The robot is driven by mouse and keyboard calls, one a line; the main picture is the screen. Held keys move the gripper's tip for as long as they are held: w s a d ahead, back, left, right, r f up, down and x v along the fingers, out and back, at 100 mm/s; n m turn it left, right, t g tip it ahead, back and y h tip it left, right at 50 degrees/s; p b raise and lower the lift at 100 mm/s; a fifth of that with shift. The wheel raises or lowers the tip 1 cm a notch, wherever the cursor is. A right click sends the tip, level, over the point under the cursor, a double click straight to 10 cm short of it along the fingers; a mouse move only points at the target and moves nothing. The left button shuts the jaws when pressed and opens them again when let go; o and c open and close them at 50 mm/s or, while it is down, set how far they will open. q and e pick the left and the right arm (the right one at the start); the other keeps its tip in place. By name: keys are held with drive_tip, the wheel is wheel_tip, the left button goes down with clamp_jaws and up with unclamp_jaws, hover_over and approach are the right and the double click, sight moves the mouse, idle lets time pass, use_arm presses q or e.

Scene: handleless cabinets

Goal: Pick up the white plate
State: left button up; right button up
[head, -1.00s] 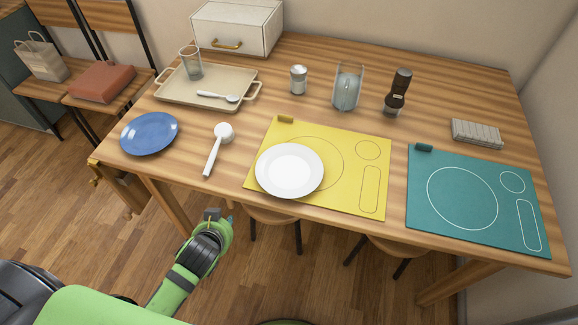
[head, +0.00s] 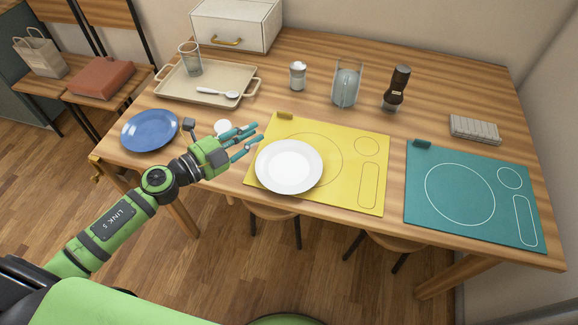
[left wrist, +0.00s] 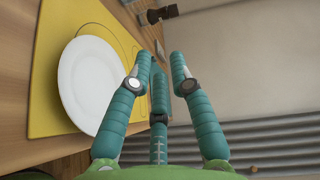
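The white plate (head: 289,166) lies flat on the yellow placemat (head: 343,190), over its left front part. In the left wrist view the plate (left wrist: 90,85) shows at the left, on the yellow mat (left wrist: 46,100). My left gripper (head: 246,138) is above the table's front edge, just left of the plate and apart from it. Its teal fingers (left wrist: 160,75) are spread, with nothing between them. It hides most of the white spoon-like utensil (head: 222,127). My right gripper is in neither current view.
A blue plate (head: 150,130) lies to the left. A beige tray (head: 207,98) holds a glass (head: 190,60) and a spoon (head: 219,93). A shaker (head: 298,76), glass holder (head: 346,85) and dark bottle (head: 397,88) stand behind the yellow mat. A teal mat (head: 470,195) lies right.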

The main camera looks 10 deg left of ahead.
sight(264, 171)
use_arm(q)
drive_tip(key=s+a+f+m+g, duration=0.1)
drive_tip(key=f+m+g, duration=0.1)
drive_tip(key=s+a+f+m+g, duration=0.1)
drive_tip(key=a+f+m+g, duration=0.1)
drive_tip(key=f, duration=0.1)
drive_tip(key=s+a+f+m+g, duration=0.1)
drive_tip(key=f+m+g, duration=0.1)
drive_tip(key=g, duration=0.1)
drive_tip(key=shift+a+f, duration=0.15)
drive_tip(key=shift+s+f, duration=0.1)
drive_tip(key=shift+f, duration=0.2)
drive_tip(key=x, duration=0.2)
drive_tip(key=p+x, duration=0.1)
drive_tip(key=x, duration=0.1)
drive_tip(key=s+x, duration=0.1)
drive_tip(key=x, duration=0.1)
drive_tip(key=shift+d+f, duration=0.35)
drive_tip(key=shift+f, duration=0.15)
clamp_jaws()
